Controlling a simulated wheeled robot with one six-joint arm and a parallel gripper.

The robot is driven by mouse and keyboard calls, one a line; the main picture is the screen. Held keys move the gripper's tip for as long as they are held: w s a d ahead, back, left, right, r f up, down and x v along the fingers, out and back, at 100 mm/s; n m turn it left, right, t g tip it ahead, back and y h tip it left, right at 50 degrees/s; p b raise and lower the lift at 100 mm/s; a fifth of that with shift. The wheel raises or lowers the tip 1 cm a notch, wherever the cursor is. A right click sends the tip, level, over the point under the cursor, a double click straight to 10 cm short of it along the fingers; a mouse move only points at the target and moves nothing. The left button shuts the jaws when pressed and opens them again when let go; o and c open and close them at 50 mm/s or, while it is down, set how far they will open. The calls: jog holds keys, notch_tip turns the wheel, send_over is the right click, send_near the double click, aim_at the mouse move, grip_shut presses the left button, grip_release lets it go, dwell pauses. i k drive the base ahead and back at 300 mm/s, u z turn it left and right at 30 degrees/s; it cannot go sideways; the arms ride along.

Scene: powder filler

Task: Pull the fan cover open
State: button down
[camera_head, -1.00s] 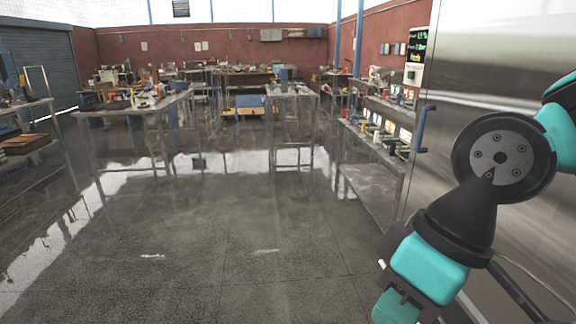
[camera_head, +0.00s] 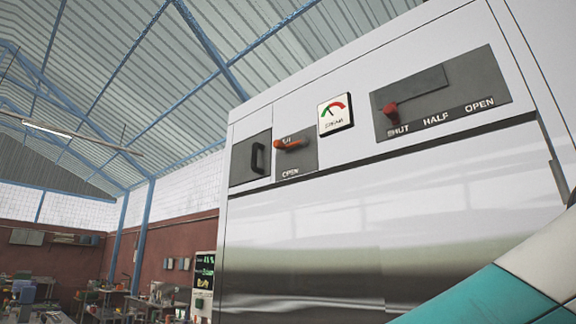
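The steel machine's upper front (camera_head: 400,200) fills the right of the view. At its upper left is a dark grey square panel (camera_head: 238,163) with a black upright pull handle (camera_head: 258,158); it looks like the fan cover and sits flush in the front. No label on it can be read. Just right of it, an orange lever (camera_head: 291,144) lies roughly level across the upper label of a grey plate, with OPEN below. My teal and white arm crosses the lower right corner. My gripper is out of view.
A red-green gauge (camera_head: 336,113) sits right of the lever. Further right, a red knob (camera_head: 391,112) stands at SHUT on a slider plate (camera_head: 455,90) marked SHUT, HALF, OPEN. A dark display (camera_head: 203,283) with green text is beside the machine. Cluttered benches stand at the lower left.

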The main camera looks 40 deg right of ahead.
aim_at(245, 157)
jog(key=u, duration=0.15)
jog(key=i, duration=0.7)
jog(key=u, duration=0.8)
jog(key=i, duration=0.75)
jog(key=z, duration=0.75)
jog(key=i, duration=0.55)
jog(key=z, duration=0.6)
